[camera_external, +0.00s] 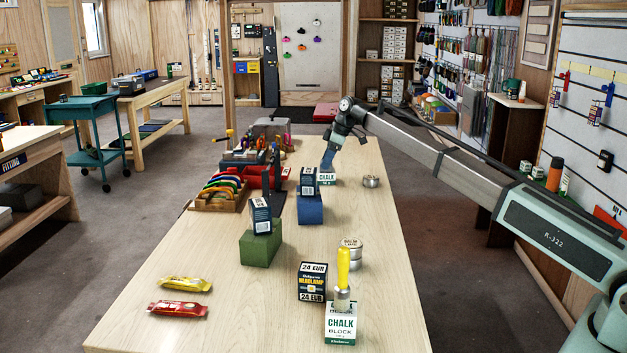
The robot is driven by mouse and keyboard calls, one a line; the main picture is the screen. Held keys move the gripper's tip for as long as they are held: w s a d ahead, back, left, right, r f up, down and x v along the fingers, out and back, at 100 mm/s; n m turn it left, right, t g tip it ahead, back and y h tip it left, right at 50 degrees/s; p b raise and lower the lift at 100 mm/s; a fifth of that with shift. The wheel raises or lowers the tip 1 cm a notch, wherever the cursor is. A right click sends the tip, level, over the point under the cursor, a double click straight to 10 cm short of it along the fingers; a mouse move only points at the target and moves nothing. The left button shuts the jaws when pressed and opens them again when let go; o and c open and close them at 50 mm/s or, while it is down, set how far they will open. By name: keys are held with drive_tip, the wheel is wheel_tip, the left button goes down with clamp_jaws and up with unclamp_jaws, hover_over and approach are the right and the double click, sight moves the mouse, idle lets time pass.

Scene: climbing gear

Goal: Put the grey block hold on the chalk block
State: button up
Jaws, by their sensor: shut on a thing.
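My gripper (331,147) is at the far part of the table, pointing down and shut on a slate-blue-grey piece (327,160), which seems to be the grey block hold. The piece looks slightly tilted. Its lower end is right at the top of a white and green chalk block (326,180); I cannot tell whether they touch. A second chalk block (340,325) stands at the near end of the table, with a yellow-handled metal-based tool (343,267) upright at its top.
A blue block (309,209) and a green block (261,245) each bear a dark box. A round tin (371,181) lies right of the far chalk block. A headlamp box (312,282), balm tins (350,253) and two wrappers (180,308) are nearer. The table's right middle is clear.

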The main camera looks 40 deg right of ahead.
drive_tip(key=shift+f, duration=0.1)
drive_tip(key=o, duration=1.1)
drive_tip(key=shift+c, duration=0.2)
drive_tip(key=v, duration=1.2)
